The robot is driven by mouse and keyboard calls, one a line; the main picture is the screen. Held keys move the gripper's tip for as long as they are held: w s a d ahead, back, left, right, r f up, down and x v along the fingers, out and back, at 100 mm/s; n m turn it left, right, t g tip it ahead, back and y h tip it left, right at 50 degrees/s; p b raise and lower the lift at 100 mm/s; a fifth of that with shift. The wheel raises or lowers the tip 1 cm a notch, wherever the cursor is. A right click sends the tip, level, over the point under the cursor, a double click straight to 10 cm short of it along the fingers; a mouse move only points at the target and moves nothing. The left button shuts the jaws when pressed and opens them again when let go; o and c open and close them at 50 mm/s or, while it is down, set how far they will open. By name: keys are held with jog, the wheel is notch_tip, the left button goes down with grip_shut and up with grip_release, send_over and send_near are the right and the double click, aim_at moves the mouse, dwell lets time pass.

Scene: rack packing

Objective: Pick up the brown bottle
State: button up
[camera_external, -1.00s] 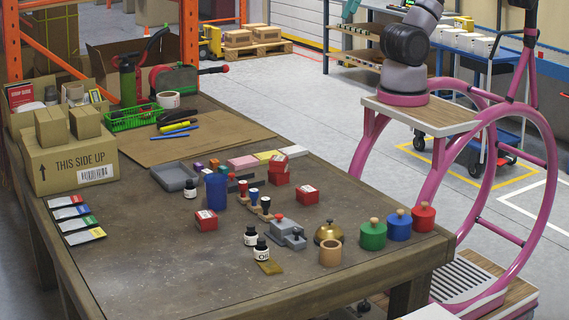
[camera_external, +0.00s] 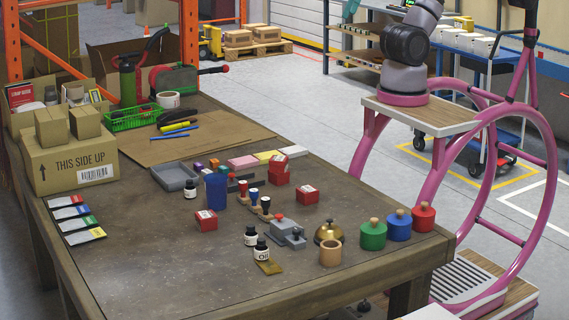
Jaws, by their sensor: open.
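No bottle that is plainly brown stands out. Two small dark bottles with white labels, a rear one (camera_external: 250,238) and a front one (camera_external: 262,253), stand close together near the table's front middle. A third small dark bottle (camera_external: 190,191) stands farther back, beside the blue cup. They look nearly black, and I cannot tell whether one is brown. A short tan open cup (camera_external: 330,254) stands to their right. My gripper is out of the picture; only my lower arm shows at the upper right, on the pink-framed base.
The table (camera_external: 150,250) has free room at its front left. Close around the bottles are a grey block with a red knob (camera_external: 281,228), a brass bell (camera_external: 328,233), stamps (camera_external: 254,197), a blue cup (camera_external: 216,190) and red boxes (camera_external: 206,220). Colored knobbed pots (camera_external: 373,236) line the right edge.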

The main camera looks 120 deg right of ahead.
jog(key=w+a+f+m+g+y, duration=0.2)
jog(key=w+a+f, duration=0.25)
jog(key=w, duration=0.45)
jog(key=w+a+f+m+g+y, duration=0.1)
jog(key=w+a+f+m+y, duration=0.3)
jog(key=w, duration=0.4)
jog(key=w+a+f+m+g+y, duration=0.15)
jog(key=w+a+f, duration=0.3)
jog(key=w, duration=0.45)
jog(key=w+a+f+m+y, duration=0.1)
jog(key=w+a+f+m, duration=0.1)
jog(key=w+f, duration=0.4)
jog(key=w+a+f+m+y, duration=0.1)
jog(key=w+a+f+m, duration=0.2)
jog(key=f, duration=0.4)
jog(key=m+t, duration=0.3)
jog(key=m, duration=0.4)
send_near(261, 239)
jog(key=s+d, duration=0.1)
jog(key=d, duration=0.1)
jog(key=shift+a+f+t+y, duration=0.2)
jog(key=shift+f+t+y, duration=0.05)
jog(key=shift+f+y, duration=0.15)
jog(key=x, duration=1)
jog(key=shift+w+f, duration=0.15)
grip_shut()
